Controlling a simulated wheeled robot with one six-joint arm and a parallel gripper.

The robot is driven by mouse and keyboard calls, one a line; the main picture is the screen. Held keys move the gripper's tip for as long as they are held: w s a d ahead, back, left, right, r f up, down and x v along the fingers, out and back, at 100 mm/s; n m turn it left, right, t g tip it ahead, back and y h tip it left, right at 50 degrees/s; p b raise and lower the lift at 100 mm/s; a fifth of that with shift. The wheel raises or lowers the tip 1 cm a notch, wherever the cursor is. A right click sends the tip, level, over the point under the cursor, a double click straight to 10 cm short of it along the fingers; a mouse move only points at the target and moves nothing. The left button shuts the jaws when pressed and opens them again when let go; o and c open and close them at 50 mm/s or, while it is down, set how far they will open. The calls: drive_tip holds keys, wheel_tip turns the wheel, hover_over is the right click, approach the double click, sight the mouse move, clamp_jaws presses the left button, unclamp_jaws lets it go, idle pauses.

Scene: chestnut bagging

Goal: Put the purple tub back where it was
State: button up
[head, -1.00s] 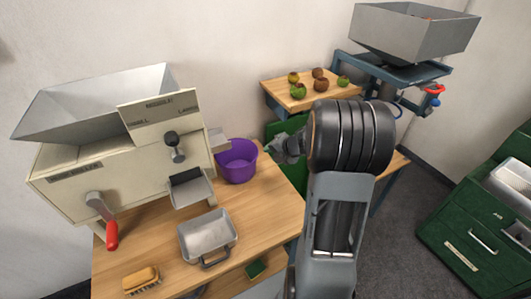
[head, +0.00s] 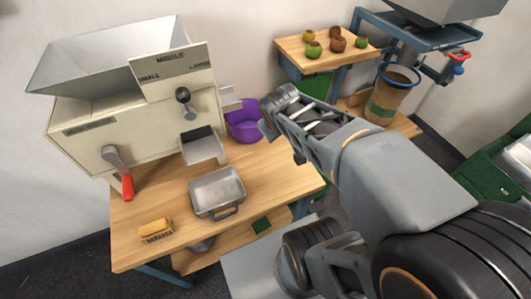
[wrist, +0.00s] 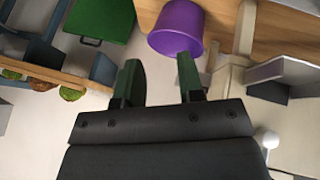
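The purple tub (head: 241,124) stands on the wooden table (head: 290,175), at its back beside the right side of the cream sorting machine (head: 125,128). My gripper (head: 268,126) is just right of the tub and partly overlaps it in the head view. In the wrist view, the tub (wrist: 177,30) lies beyond the fingertips, nearer the right finger. The two green-padded fingers (wrist: 158,76) are apart with nothing between them, so my gripper is open. Whether a finger touches the tub cannot be told.
A metal tray (head: 217,192) and a brush (head: 155,229) lie at the table's front. A blue-rimmed bin (head: 392,95) stands under the hopper at right. The machine's grey side outlet is close to the tub.

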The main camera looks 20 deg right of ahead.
drive_tip(key=s+a+f+m+g+y, duration=0.1)
drive_tip(key=s+a+m+g+y, duration=0.1)
drive_tip(key=s+a, duration=0.4)
drive_tip(key=shift+s+a+m+y, duration=0.15)
drive_tip(key=shift+a+m+y, duration=0.1)
drive_tip(key=shift+m+y, duration=0.2)
drive_tip(key=shift+f, duration=0.1)
wheel_tip(320, 180, up, 2)
drive_tip(key=shift+r+p, duration=0.1)
drive_tip(key=shift+p, duration=0.75)
